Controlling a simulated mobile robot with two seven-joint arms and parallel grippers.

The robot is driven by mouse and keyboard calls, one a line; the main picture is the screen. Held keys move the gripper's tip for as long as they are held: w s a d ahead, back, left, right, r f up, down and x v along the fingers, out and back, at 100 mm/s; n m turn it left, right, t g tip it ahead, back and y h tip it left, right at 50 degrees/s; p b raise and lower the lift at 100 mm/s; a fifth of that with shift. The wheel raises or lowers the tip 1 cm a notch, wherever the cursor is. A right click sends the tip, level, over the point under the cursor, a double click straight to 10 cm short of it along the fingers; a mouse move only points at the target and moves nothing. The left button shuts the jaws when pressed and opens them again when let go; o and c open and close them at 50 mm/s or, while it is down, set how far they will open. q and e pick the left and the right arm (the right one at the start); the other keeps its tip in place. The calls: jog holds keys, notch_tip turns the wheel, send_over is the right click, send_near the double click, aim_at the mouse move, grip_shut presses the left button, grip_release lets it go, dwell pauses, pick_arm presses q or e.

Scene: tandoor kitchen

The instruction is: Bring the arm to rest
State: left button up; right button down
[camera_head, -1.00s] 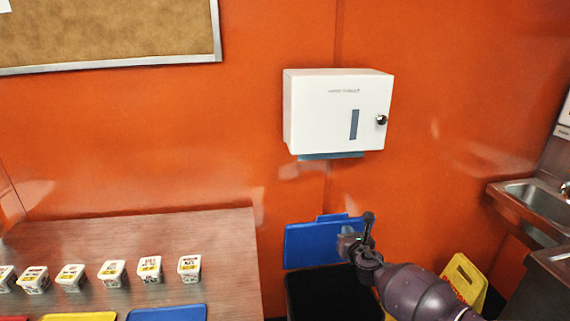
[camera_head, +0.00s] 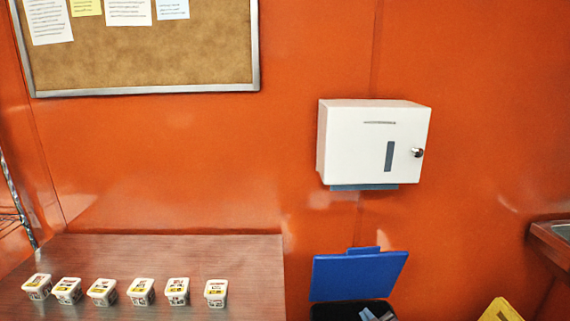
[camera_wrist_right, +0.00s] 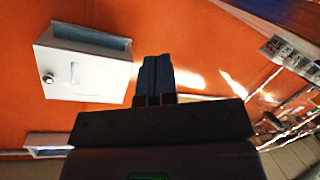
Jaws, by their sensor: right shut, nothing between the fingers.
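My right gripper (camera_wrist_right: 154,78) shows in the right wrist view. Its two dark fingers are together, with nothing between them. The orange wall lies beyond the fingers, and the white dispenser (camera_wrist_right: 82,65) appears to their left, tilted in that view. In the head view I cannot make out the right arm clearly. My left gripper is in neither view now.
The paper dispenser (camera_head: 370,143) hangs on the wall. Below it stands a bin with a raised blue lid (camera_head: 357,275). A yellow sign (camera_head: 500,311) and a sink edge (camera_head: 553,240) are at right.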

jog(key=s+d+f+m+g+h, duration=0.1)
jog(key=s+f, duration=0.3)
jog(key=s, duration=0.4)
jog(key=s+d+f+m+g+h, duration=0.1)
jog(key=s+d+f+m, duration=0.3)
jog(key=s, duration=0.5)
jog(key=s+d+f+m+g+h, duration=0.1)
jog(key=s+d+f+m, duration=0.2)
jog(key=s, duration=0.5)
jog(key=shift+s+d+f, duration=0.15)
jog(key=shift+s+f, duration=0.1)
jog(key=shift+f, duration=0.3)
jog(key=shift+s+a, duration=0.1)
jog(key=shift+a, duration=0.1)
